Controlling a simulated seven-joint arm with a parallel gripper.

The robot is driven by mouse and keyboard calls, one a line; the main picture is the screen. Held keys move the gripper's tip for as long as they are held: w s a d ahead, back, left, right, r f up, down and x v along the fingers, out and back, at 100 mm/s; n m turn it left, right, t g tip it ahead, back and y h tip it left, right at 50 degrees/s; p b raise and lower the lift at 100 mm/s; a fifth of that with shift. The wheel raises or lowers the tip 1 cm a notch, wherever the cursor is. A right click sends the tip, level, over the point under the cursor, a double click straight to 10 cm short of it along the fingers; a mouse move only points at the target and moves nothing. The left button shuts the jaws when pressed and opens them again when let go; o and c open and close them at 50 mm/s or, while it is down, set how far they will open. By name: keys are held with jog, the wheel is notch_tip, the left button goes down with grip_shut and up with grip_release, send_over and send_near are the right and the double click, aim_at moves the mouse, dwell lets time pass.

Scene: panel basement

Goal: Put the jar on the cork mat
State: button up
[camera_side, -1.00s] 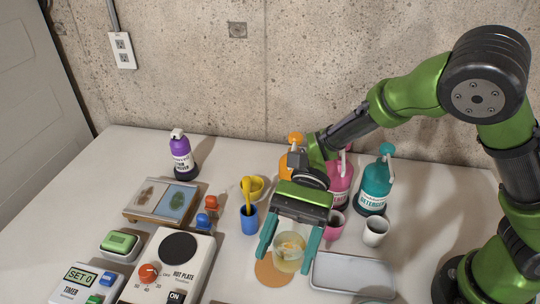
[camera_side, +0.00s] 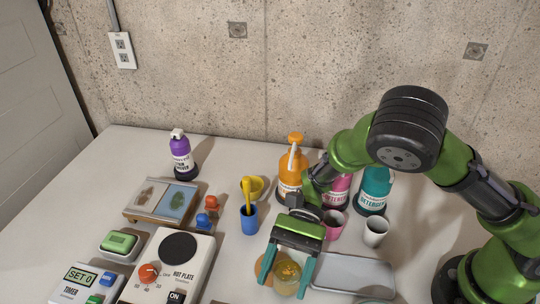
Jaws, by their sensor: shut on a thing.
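The clear jar (camera_side: 286,280), with yellowish contents, is between the two teal fingers of my gripper (camera_side: 283,288), which is shut on it. The jar looks upright. The round orange-brown cork mat (camera_side: 261,267) lies on the table, partly hidden by the gripper and the jar. In the picture the jar overlaps the mat's right side and reaches below its front edge. I cannot tell whether the jar touches the mat or is held above it.
A grey metal tray (camera_side: 350,272) lies just right of the gripper. A blue cup with a yellow tool (camera_side: 249,220) and a hot plate (camera_side: 172,262) stand left. Behind are an orange bottle (camera_side: 291,180), a pink cup (camera_side: 333,224), a white cup (camera_side: 375,233) and a teal detergent bottle (camera_side: 372,193).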

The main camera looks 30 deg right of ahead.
aim_at(289, 277)
jog(key=shift+f, duration=0.15)
jog(key=o, duration=1.2)
jog(key=v, duration=0.3)
jog(key=shift+w+d+r, duration=0.15)
jog(key=shift+r, duration=0.25)
notch_tip(289, 277, up, 6)
jog(key=s+d+r+n+t+h, duration=0.1)
jog(key=d+r+n+t+h, duration=0.2)
jog(key=d+r+t, duration=0.3)
jog(key=s+d+r+n+t+h, duration=0.1)
jog(key=d+r+n+t+h, duration=0.3)
jog(key=d+t, duration=0.5)
jog(key=shift+s+d+r+h, duration=0.4)
jog(key=shift+d+r+h, duration=1.05)
jog(key=shift+d, duration=2.65)
